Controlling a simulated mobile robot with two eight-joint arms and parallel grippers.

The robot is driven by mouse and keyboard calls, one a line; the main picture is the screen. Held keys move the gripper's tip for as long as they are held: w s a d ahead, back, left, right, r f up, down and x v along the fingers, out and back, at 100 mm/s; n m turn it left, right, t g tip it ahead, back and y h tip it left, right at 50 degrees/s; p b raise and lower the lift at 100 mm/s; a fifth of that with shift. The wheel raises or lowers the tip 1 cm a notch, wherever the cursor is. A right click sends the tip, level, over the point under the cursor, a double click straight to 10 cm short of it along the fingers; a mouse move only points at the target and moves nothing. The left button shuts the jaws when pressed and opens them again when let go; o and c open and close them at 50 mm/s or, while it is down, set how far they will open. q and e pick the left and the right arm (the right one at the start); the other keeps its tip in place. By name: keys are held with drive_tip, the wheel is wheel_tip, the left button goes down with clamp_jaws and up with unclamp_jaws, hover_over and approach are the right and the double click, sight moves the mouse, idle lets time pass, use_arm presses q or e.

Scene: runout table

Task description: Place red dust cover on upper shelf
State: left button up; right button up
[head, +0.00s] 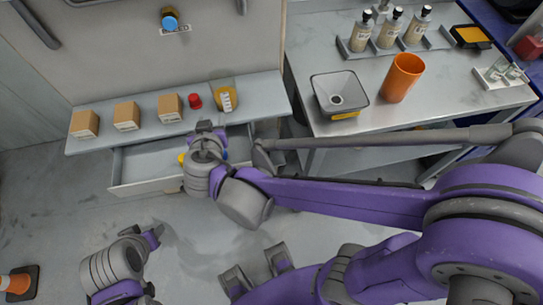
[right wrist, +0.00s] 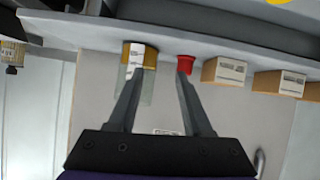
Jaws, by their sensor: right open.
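A small red cap, which looks like the red dust cover (head: 194,101), sits on the grey shelf (head: 92,143) between a cardboard box and a clear yellow-based container. It also shows in the right wrist view (right wrist: 184,62), where it overlaps the tip of the right-hand finger; I cannot tell if they touch. My right gripper (head: 206,127) is in front of the shelf edge, below the red cap in the head view. In the right wrist view its fingers are apart with nothing held between them. My left gripper (head: 153,237) is low at the left, its jaws unclear.
Several cardboard boxes (head: 127,116) stand along the shelf left of the cap. The container (head: 226,98) stands right of it. An open drawer (head: 147,184) lies under the shelf. The right table holds an orange cup (head: 402,78), a square funnel (head: 338,92) and bottles (head: 389,30).

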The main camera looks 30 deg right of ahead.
drive_tip(key=s+d+f+g, duration=0.4)
drive_tip(key=s+d, duration=0.3)
drive_tip(key=d, duration=0.2)
drive_tip(key=s+d+f+n+g+y, duration=0.1)
drive_tip(key=s+y, duration=0.3)
drive_tip(key=s, duration=0.6)
drive_tip(key=shift+s+d+f+n+g, duration=0.4)
drive_tip(key=shift+f+n+g, duration=0.1)
drive_tip(key=shift+f+n, duration=0.4)
